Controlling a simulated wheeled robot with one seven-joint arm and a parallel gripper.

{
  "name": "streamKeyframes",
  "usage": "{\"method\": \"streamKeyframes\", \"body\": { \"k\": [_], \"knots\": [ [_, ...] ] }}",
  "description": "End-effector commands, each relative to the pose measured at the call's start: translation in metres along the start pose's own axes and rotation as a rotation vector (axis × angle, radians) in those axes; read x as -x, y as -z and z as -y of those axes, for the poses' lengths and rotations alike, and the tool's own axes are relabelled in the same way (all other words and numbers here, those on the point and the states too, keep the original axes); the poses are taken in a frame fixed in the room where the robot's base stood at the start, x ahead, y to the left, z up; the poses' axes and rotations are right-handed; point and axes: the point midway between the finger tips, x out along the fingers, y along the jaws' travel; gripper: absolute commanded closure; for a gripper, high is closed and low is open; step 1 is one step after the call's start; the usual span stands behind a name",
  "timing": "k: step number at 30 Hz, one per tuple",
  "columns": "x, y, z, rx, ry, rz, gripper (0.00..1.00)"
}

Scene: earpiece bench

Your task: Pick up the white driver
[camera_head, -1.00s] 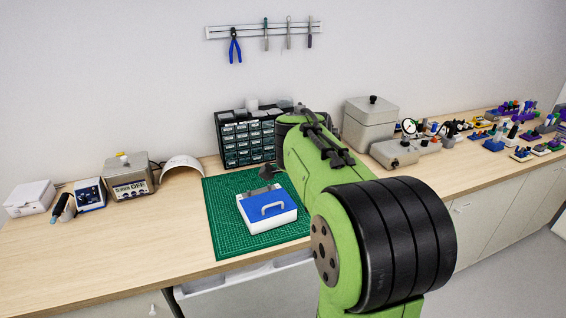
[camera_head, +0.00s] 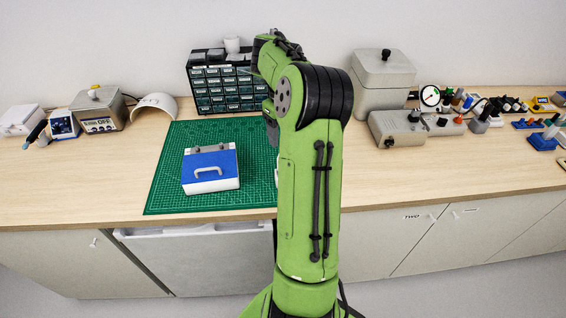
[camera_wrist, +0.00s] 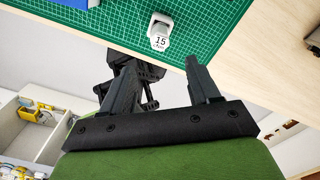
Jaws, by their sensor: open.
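I cannot pick out a white driver for certain in either view. In the wrist view a small white piece marked "15" (camera_wrist: 160,34) sits on the green cutting mat (camera_wrist: 207,22), beyond my fingertips. My gripper (camera_wrist: 162,68) has its two dark fingers apart with nothing between them, and it is clear of the white piece. In the head view my green arm stands upright in front of the bench and hides the mat's right edge and the gripper.
A white case with a blue lid (camera_head: 208,161) lies on the mat. A drawer cabinet (camera_head: 225,90) stands behind it. A lidded grey box (camera_head: 384,76) and a grey device (camera_head: 405,128) stand right, beyond them several small coloured pieces. Bare wood lies right of my arm.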

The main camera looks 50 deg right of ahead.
Motion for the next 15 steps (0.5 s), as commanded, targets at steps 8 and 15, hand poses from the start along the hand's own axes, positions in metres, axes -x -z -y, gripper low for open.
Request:
{"method": "streamKeyframes", "body": {
  "k": [8, 15],
  "knots": [
    [-0.073, 0.001, 0.0, 0.002, -0.003, -0.004, 0.39],
    [-0.104, 0.001, 0.001, 0.003, -0.004, -0.002, 0.39]
  ]
}}
